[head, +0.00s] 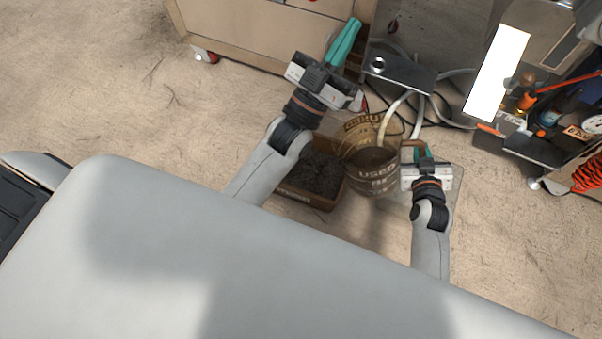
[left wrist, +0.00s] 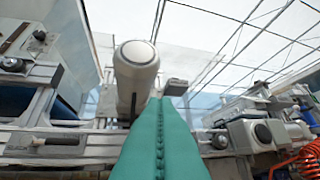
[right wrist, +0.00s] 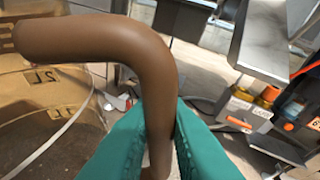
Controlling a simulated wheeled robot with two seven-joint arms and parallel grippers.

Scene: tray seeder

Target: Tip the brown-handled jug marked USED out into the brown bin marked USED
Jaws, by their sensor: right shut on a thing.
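The jug marked USED (head: 377,182) is brownish and see-through, with dark material inside. It is beside the right end of the brown bin (head: 331,203), which holds dark crumbly soil; I cannot read the bin's marking. My right gripper (head: 418,153) is shut on the jug's brown handle (right wrist: 150,60), right of the jug. The jug's amber wall shows in the right wrist view (right wrist: 45,100). Whether the jug touches the floor, and its exact tilt, are unclear. My left gripper (head: 345,42) is beyond the bin, its teal fingers together and empty in the left wrist view (left wrist: 161,135).
A beige wheeled cabinet (head: 240,35) stands behind the bin. Pale hoses (head: 392,112) and a grey bracket (head: 400,73) are behind the jug. A cluttered tool cart (head: 535,150) is at the right. The floor left of the bin is clear.

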